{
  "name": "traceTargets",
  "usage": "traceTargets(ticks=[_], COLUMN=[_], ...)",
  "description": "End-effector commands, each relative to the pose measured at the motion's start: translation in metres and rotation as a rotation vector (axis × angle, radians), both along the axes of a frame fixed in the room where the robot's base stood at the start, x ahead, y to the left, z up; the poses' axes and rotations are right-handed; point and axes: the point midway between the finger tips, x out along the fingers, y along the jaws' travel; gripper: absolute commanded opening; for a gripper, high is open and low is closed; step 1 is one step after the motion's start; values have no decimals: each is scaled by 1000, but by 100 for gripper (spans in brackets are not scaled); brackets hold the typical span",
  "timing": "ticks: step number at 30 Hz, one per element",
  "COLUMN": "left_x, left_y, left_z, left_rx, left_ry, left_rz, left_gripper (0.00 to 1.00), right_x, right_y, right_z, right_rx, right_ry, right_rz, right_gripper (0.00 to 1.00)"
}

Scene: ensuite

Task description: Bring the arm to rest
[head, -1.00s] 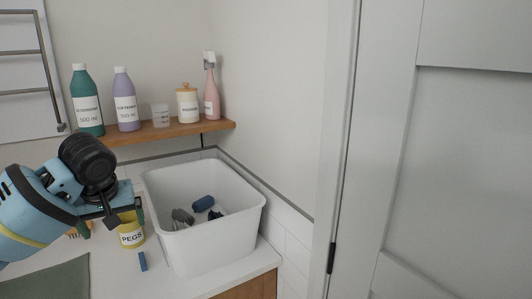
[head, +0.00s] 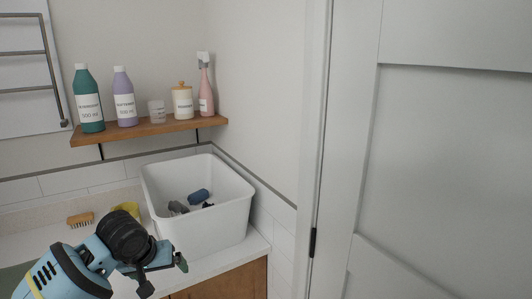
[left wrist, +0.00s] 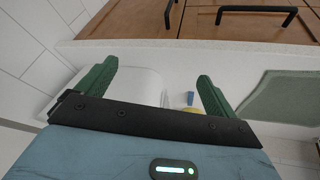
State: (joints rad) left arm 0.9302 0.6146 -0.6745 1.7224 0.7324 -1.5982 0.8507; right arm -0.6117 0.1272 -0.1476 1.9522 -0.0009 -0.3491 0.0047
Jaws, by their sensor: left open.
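My left gripper (head: 165,274) is in the lower left of the head view, above the front part of the counter. In the left wrist view its two green fingers (left wrist: 155,88) stand wide apart with nothing between them. The gripper is apart from the white tub and to its front left. My right gripper is in neither view.
A white tub (head: 222,228) holding several dark rolled items stands on the counter (head: 20,243). A yellow pegs cup (head: 130,209) is partly hidden behind my arm. A brush (head: 80,220) lies at left. Bottles stand on a wooden shelf (head: 150,129). A door fills the right.

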Motion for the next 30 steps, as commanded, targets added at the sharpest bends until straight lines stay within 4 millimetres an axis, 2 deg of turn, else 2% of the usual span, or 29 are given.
traceTargets(ticks=[1,6,11,15,22,30], left_x=[-7,-28,-58,-91,-156,-250], left_y=[-12,-45,-68,-81,-85,-69], left_z=[-25,-89,-140,-179,-231,-272], left_rx=[-23,-88,-136,-159,-143,-32], left_ry=[-2,-66,-134,-198,-297,-386], left_rz=[-37,-147,-215,-253,-281,-295], left_gripper=[93,93,93,93,93,93], right_x=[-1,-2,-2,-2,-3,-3], right_y=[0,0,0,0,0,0], right_z=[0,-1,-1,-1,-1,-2], right_rx=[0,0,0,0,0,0], right_ry=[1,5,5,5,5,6], right_rz=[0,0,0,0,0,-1], right_gripper=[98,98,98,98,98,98])
